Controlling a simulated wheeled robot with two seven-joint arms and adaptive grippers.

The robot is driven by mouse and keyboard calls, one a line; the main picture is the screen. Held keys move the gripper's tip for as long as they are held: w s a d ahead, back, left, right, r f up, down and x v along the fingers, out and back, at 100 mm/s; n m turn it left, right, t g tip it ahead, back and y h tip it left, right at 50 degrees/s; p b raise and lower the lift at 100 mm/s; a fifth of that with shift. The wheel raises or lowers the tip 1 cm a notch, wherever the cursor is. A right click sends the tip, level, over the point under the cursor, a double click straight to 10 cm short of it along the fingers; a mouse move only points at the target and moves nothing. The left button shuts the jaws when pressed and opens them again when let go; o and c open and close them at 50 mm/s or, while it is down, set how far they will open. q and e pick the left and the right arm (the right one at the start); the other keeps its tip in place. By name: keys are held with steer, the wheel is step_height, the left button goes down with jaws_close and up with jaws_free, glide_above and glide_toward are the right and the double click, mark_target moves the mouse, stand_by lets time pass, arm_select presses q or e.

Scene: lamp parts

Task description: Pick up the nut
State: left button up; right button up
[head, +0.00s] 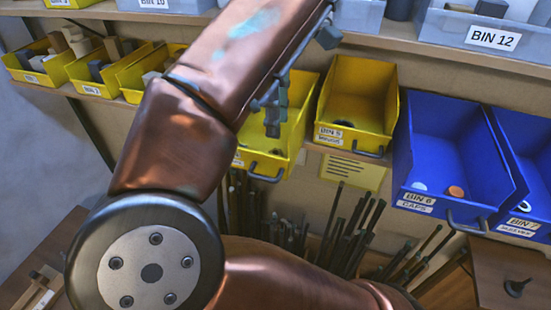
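I cannot make out the nut for certain. The middle yellow bin (296,130) is partly covered by my copper arm, and most of its label is hidden. A small dark piece shows low inside it, too small to identify. My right gripper (271,118) hangs over this bin, mostly behind my forearm. Its dark finger parts point down, and whether they are open or shut is not clear. Bin 5 (362,85), also yellow, stands just to the right with a small dark piece (345,123) near its front. My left gripper is not in view.
Blue bin 6 (398,150) holds a white and an orange round piece. Another blue bin (517,190) stands beside it. Smaller yellow bins (40,78) with blocks are at left. Bin 12 (450,30) is on the upper shelf. Dark rods (345,240) stand below the shelf.

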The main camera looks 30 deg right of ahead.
steer(key=f, duration=0.2)
steer(key=f+b, duration=0.1)
steer(key=f, duration=0.1)
steer(key=f+b, duration=0.1)
steer(key=f, duration=0.2)
steer(key=shift+s+f, duration=0.1)
steer(key=shift+s, duration=0.15)
steer(key=shift+c, duration=0.7)
steer(key=c, duration=0.6)
